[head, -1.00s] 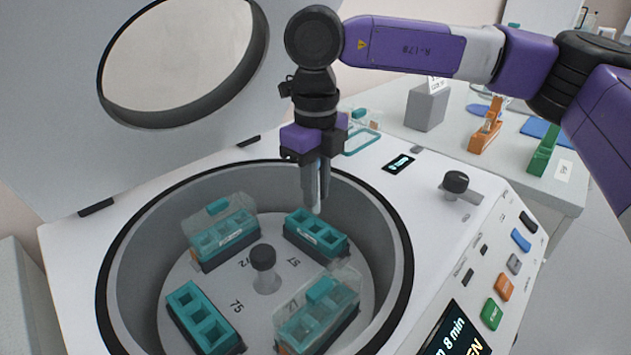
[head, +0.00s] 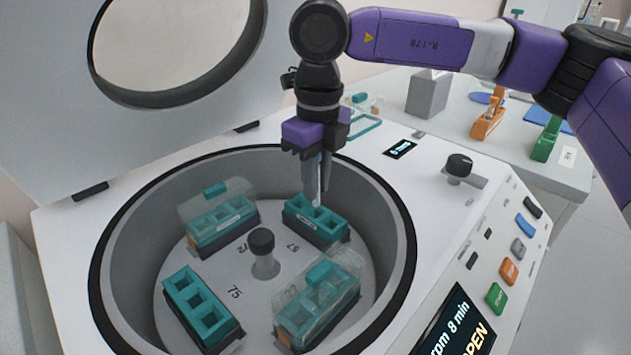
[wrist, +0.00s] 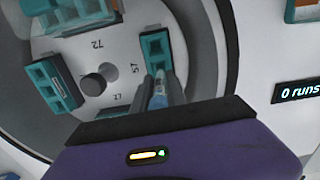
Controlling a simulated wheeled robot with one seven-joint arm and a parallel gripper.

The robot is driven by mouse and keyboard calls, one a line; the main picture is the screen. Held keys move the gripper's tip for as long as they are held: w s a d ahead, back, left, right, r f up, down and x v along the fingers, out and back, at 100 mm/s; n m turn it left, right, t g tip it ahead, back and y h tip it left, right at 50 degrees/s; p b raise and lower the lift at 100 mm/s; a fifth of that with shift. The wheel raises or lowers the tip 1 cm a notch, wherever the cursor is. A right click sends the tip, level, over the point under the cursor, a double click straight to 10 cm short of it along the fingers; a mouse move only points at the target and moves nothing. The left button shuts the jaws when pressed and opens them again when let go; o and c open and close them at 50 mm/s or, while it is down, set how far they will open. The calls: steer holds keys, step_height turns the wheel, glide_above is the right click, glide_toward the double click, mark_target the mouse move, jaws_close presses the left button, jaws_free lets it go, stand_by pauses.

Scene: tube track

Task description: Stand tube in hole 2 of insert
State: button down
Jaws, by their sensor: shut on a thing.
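My gripper (head: 318,178) is shut on a pale, translucent tube (head: 316,196) and holds it upright, pointing down into the centrifuge bowl. The tube (wrist: 158,97) also shows between the fingers in the wrist view. Just below it is the open teal insert (head: 316,221) beside the rotor mark 57, with several square holes in a row. The tube's lower end overlaps this insert in the head view. I cannot tell whether the tip is inside a hole. The insert (wrist: 155,50) shows just beyond the fingers in the wrist view.
Two teal inserts with clear covers stand in the bowl, one at back left (head: 219,222) and one at front right (head: 318,300). Another open insert (head: 202,309) is at front left. A dark hub knob (head: 261,243) stands in the middle. The bowl's black rim (head: 412,250) surrounds everything.

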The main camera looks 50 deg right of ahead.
steer(key=shift+f+b, duration=0.7)
steer(key=shift+b, duration=0.1)
stand_by(0.5)
steer(key=shift+f+b, duration=0.45)
steer(key=shift+b, duration=0.05)
steer(key=shift+f, duration=0.1)
